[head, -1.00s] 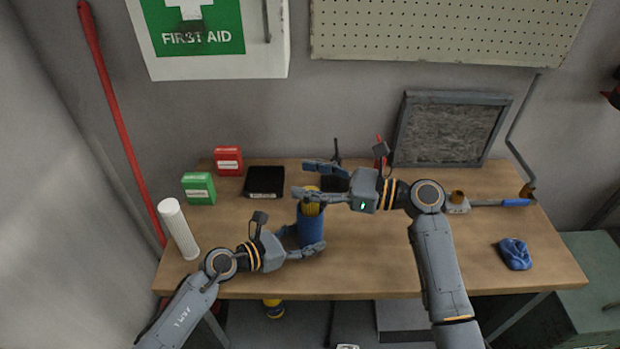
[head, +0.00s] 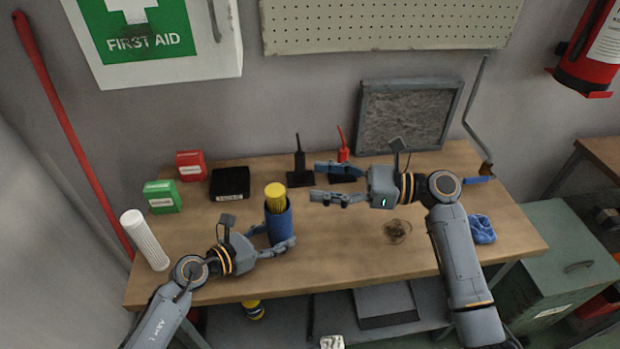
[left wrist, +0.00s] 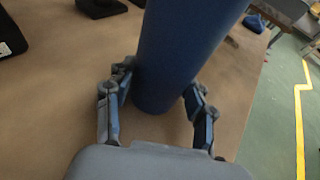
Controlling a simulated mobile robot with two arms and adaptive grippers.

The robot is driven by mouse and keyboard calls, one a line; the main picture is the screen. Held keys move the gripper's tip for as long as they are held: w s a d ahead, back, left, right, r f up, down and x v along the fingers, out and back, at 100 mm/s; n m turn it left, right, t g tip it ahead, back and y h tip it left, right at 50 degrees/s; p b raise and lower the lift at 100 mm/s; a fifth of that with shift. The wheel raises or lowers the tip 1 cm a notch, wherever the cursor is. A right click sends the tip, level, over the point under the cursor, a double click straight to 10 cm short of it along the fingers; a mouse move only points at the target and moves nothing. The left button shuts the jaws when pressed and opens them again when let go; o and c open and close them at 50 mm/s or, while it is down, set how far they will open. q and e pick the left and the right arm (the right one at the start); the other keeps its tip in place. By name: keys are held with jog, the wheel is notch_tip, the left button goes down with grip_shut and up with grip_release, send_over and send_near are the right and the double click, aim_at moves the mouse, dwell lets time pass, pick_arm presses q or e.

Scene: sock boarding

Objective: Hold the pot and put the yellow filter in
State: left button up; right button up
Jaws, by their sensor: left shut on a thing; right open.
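The blue pot (head: 279,224) stands upright near the middle of the bench. The yellow filter (head: 275,194) sits in its mouth, with its upper part showing above the rim; how deep it reaches is hidden. My left gripper (head: 281,241) is shut around the lower part of the pot. The left wrist view shows its fingers (left wrist: 157,100) on both sides of the blue pot (left wrist: 180,50). My right gripper (head: 318,182) is open and empty, to the right of the filter and apart from it.
A white cylinder (head: 145,240), a green box (head: 162,197), a red box (head: 191,165) and a black tray (head: 230,183) are on the left. A framed grey panel (head: 408,118) leans at the back. A blue cloth (head: 481,229) lies right. The bench front centre is clear.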

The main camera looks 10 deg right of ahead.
pick_arm(q)
jog(key=o, duration=0.9)
jog(key=shift+o, duration=0.2)
jog(key=shift+a, duration=0.1)
